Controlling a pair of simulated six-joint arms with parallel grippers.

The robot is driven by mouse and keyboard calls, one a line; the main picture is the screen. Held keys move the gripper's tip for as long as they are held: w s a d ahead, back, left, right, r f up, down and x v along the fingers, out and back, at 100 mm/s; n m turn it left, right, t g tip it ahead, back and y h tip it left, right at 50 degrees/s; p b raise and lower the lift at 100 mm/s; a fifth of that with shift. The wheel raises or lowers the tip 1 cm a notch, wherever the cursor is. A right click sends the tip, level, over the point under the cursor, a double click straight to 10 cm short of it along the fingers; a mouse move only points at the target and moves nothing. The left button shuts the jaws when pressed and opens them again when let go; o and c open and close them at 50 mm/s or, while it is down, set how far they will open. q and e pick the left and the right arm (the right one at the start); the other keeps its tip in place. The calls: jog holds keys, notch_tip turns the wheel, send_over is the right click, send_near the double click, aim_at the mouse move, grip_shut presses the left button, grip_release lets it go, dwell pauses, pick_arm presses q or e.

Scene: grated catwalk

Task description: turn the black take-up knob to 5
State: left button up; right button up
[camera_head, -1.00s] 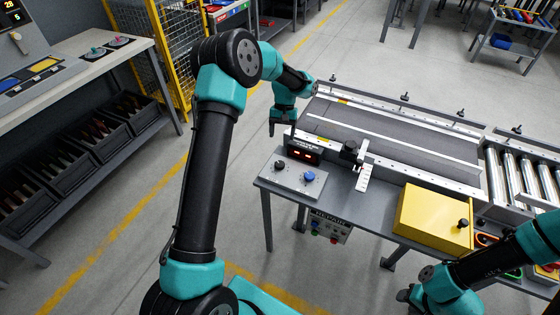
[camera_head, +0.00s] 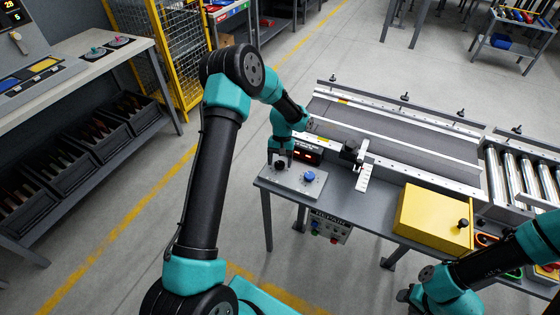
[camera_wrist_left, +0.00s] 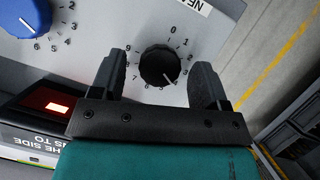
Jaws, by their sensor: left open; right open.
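The black take-up knob (camera_wrist_left: 158,65) sits on a light grey panel (camera_head: 311,188) with a ring of numbers around it. A pale mark shows on the knob's lower right edge, near 4 or 5; I cannot tell which exactly. My left gripper (camera_wrist_left: 157,72) is open, with one finger on each side of the knob and a visible gap to each. In the head view my left gripper (camera_head: 281,162) is over the panel's left part and largely hides the knob. My right gripper (camera_head: 405,297) is open and low at the right, away from the panel.
A blue knob (camera_head: 309,177) with its own numbers stands beside the black one. A red-lit display (camera_head: 306,155) is just behind the panel. A black-knobbed slide (camera_head: 350,151), a yellow box (camera_head: 432,222) and the conveyor belt (camera_head: 395,137) are further right.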

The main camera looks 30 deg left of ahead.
pick_arm(q)
jog(key=c, duration=0.9)
jog(key=shift+c, duration=0.2)
jog(key=shift+m, duration=0.4)
jog(key=shift+d+m+y, duration=0.1)
jog(key=shift+m+y, duration=0.45)
jog(key=shift+m, duration=0.7)
jog(key=shift+d+m+y, duration=0.1)
jog(key=shift+m+y, duration=0.45)
jog(key=shift+m, duration=0.7)
jog(key=o, duration=0.9)
jog(key=shift+o, duration=0.2)
jog(key=shift+r, duration=0.15)
